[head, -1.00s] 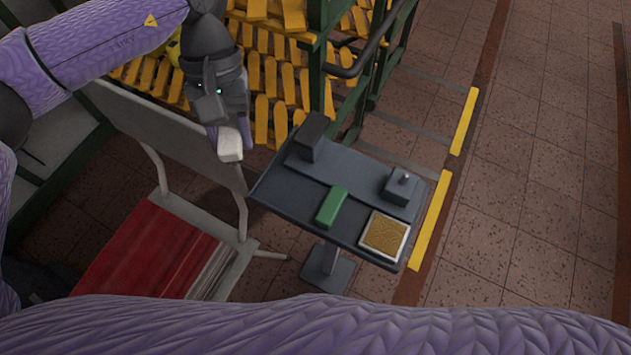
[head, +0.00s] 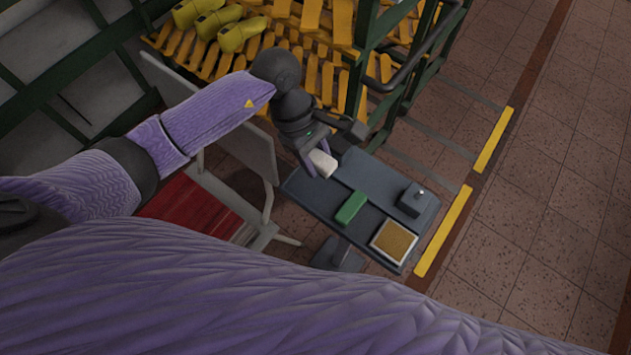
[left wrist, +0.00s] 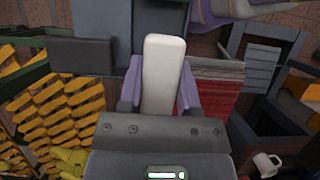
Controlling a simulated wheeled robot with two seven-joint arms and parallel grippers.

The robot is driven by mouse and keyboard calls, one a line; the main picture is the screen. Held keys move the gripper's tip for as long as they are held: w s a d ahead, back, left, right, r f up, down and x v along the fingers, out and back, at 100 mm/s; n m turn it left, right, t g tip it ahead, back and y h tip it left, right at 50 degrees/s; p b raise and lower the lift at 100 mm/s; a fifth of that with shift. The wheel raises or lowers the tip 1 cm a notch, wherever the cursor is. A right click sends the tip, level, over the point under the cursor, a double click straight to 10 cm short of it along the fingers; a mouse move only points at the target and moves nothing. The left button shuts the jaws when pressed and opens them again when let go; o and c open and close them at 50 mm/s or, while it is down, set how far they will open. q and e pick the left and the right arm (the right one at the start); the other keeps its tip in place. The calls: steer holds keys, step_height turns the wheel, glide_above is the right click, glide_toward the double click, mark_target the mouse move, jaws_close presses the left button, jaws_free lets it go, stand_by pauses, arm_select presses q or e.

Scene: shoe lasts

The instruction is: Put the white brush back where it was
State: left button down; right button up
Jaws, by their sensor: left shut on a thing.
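The white brush (head: 322,163) is a pale block held between the fingers of my left gripper (head: 318,160). In the left wrist view the white brush (left wrist: 163,75) stands out lengthwise between the two purple fingers of the left gripper (left wrist: 161,90). In the head view it is over the far left part of a small dark grey table (head: 375,178); I cannot tell how high above it. The table carries a green block (head: 351,207), a tan pad in a pale frame (head: 394,241) and a grey block with a knob (head: 412,200). My right gripper is out of view.
A grey chair (head: 240,150) with a red seat stands left of the table. Behind is a green-framed rack (head: 365,60) with yellow shoe lasts (head: 228,35).

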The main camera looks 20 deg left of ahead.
mark_target(321, 193)
arm_select(q)
step_height(321, 193, down, 10)
steer(key=b, duration=0.2)
steer(key=shift+b, duration=0.4)
steer(key=c, duration=0.7)
jaws_free()
steer(key=shift+f, duration=0.15)
steer(key=shift+c, duration=0.2)
steer(key=o, duration=0.4)
steer(key=shift+o, duration=0.2)
